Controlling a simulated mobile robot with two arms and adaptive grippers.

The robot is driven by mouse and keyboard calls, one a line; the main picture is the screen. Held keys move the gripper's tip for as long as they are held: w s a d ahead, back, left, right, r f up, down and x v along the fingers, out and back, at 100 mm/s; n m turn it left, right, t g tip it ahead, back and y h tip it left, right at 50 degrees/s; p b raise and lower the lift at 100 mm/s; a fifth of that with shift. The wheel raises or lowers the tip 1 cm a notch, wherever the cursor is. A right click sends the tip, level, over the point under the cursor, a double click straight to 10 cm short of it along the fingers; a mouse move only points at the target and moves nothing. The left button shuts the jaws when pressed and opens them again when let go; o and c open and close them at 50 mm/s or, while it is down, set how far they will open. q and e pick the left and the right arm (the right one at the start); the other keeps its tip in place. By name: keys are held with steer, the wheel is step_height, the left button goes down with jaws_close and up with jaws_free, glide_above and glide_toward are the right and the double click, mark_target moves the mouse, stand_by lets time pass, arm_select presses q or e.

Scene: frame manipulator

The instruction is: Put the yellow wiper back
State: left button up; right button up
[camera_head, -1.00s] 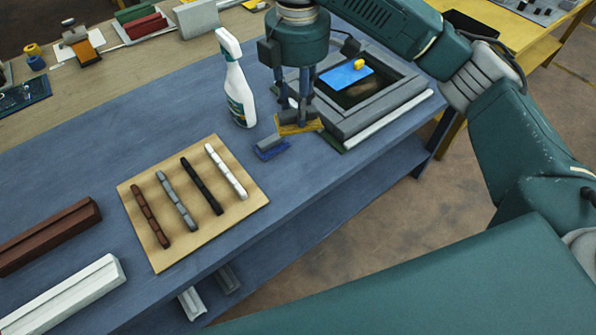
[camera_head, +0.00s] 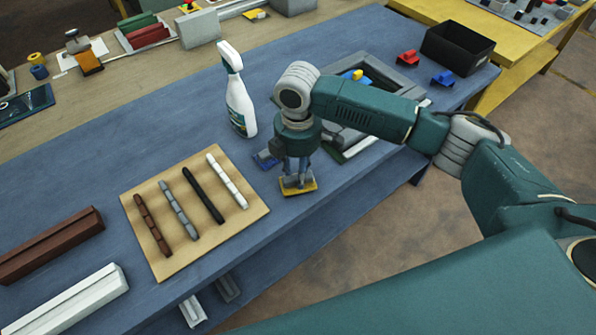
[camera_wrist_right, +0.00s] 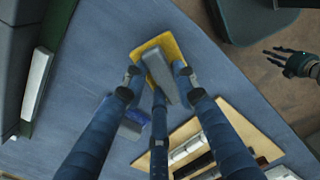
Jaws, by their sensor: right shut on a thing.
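The yellow wiper (camera_head: 312,187) is a flat yellow pad with a grey handle. It is at the front part of the blue table, right of the wooden board. My right gripper (camera_head: 298,182) points down and is shut on its handle. The wrist view shows the yellow wiper (camera_wrist_right: 176,46) with the handle between the fingers of my right gripper (camera_wrist_right: 160,88). I cannot tell whether the pad touches the table. A blue wiper (camera_head: 265,159) lies just behind it. What appears to be my left gripper (camera_wrist_right: 283,60) shows at the wrist view's right, fingers spread.
A white spray bottle (camera_head: 238,106) stands behind the blue wiper. The wooden board (camera_head: 157,190) holds several coloured bars. A grey frame (camera_head: 400,97) sits right of the gripper, partly hidden by my arm. A black bin (camera_head: 457,48) is at the far right.

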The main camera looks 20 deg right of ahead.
steer(key=shift+f, duration=0.3)
steer(key=shift+f, duration=0.1)
steer(key=o, duration=1)
step_height(320, 180, up, 12)
steer(key=b, duration=0.2)
